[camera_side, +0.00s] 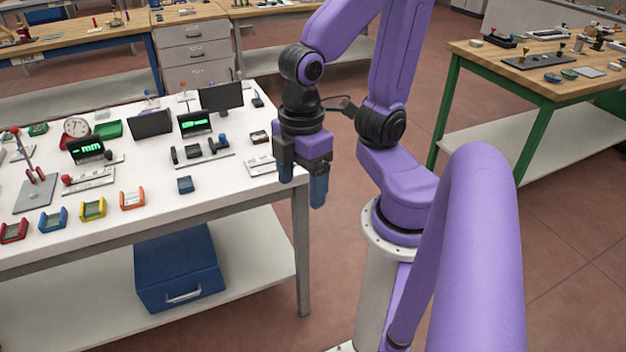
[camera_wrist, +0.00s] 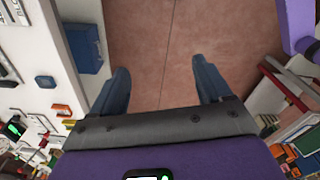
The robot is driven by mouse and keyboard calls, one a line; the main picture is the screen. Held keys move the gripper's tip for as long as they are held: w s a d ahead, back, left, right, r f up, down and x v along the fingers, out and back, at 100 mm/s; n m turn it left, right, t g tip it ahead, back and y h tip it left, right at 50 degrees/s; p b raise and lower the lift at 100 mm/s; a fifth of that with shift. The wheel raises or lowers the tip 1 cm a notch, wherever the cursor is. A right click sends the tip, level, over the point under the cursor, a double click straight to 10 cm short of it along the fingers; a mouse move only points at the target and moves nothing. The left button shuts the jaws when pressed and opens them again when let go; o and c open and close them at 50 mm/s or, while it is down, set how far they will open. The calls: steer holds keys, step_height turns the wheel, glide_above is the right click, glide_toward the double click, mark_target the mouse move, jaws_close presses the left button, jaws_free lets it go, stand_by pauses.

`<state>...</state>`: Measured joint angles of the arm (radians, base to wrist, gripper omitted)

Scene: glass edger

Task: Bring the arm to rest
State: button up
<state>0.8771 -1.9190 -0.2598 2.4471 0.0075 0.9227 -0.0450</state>
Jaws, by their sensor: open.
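My gripper (camera_side: 303,182) hangs at the right end of the white work table (camera_side: 235,192), with its two blue fingers pointing down. The fingers are apart and nothing is between them. In the wrist view my gripper (camera_wrist: 160,85) shows both fingers spread over bare reddish floor (camera_wrist: 155,35). My purple arm is folded, with the forearm raised above the gripper. In the side view one finger overlaps the table's right edge; I cannot tell the exact gap.
On the white table stand coloured holders (camera_side: 93,208), a small blue block (camera_side: 185,184), dark screens (camera_side: 222,97) and a dial gauge (camera_side: 76,127). A blue drawer box (camera_side: 178,268) sits on the lower shelf. A green-legged bench (camera_side: 545,75) stands at right. Floor between is clear.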

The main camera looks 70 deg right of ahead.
steer(key=shift+s+d+f, duration=0.15)
steer(key=shift+s+d, duration=0.1)
steer(key=shift+s, duration=0.2)
steer(key=shift+s+d+f, duration=0.15)
steer(key=shift+s+d, duration=0.1)
steer(key=shift+s, duration=0.2)
